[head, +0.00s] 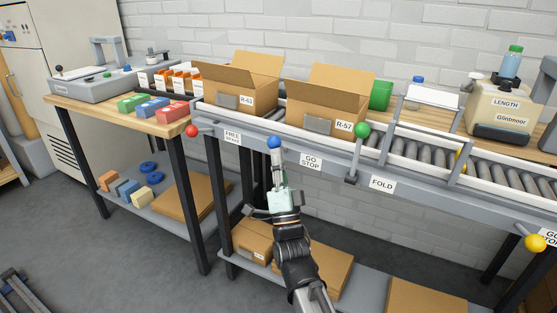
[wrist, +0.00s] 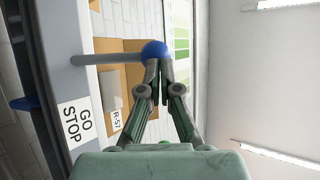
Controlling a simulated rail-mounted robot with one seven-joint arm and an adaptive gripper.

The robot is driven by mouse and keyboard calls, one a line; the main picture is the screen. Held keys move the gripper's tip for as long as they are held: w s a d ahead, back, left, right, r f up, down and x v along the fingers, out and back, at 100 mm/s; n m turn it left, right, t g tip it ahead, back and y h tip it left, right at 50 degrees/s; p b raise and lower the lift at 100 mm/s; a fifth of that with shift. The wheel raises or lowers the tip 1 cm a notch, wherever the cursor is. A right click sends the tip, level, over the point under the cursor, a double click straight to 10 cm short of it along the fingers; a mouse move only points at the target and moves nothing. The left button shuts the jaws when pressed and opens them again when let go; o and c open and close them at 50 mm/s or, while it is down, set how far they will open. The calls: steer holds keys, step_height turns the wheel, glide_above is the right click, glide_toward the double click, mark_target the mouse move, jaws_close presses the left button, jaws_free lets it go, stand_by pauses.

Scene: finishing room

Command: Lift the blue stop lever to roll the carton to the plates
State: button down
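The blue stop lever ends in a blue ball (head: 274,142) at the front rail, between the FREE and GO STOP labels. In the wrist view the ball (wrist: 154,49) is at my fingertips, with its grey rod (wrist: 100,59) running left. My gripper (head: 276,163) is just below and in front of the ball in the head view. Its fingers (wrist: 159,68) look brought together with a narrow gap and overlap the ball's near edge; contact or grip is not clear. The open carton R-57 (head: 348,126) stands on the conveyor behind the rail, and carton R-63 (head: 260,100) stands to its left.
Other levers have a red knob (head: 191,130), a green knob (head: 362,130) and a yellow knob (head: 536,243). Bare rollers (head: 432,158) run right of carton R-57. A wooden table (head: 120,117) with coloured boxes stands left. A Glinbmoor canister (head: 503,108) stands at the back right.

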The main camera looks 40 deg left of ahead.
steer(key=b+v, duration=0.1)
steer(key=v, duration=1.3)
steer(key=shift+s+r, duration=0.3)
steer(key=shift+d, duration=0.15)
